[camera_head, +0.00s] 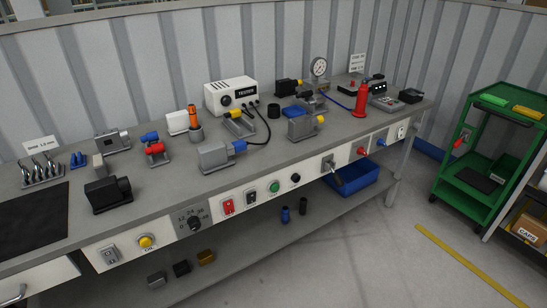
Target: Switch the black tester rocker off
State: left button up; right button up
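The front panel of the workbench carries a row of controls. A dark rocker (251,197) in this row, which looks like the black one, sits between a red rocker (229,206) and a green button (275,187). It is too small for me to tell which side is pressed in. A white box marked TESTER (231,95) stands on the bench top at the back, with a black cable running from it. Neither of my grippers shows in the head view.
A rotary knob (194,223) and a yellow button (146,241) lie left of the rockers. A lever (336,176) sticks out to the right. A blue bin (352,187) is on the lower shelf. A green cart (485,160) stands at right. Floor in front is clear.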

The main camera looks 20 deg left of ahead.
aim_at(251, 197)
jog(key=j+u, duration=0.15)
jog(key=j, duration=1.1)
jog(key=i, duration=0.05)
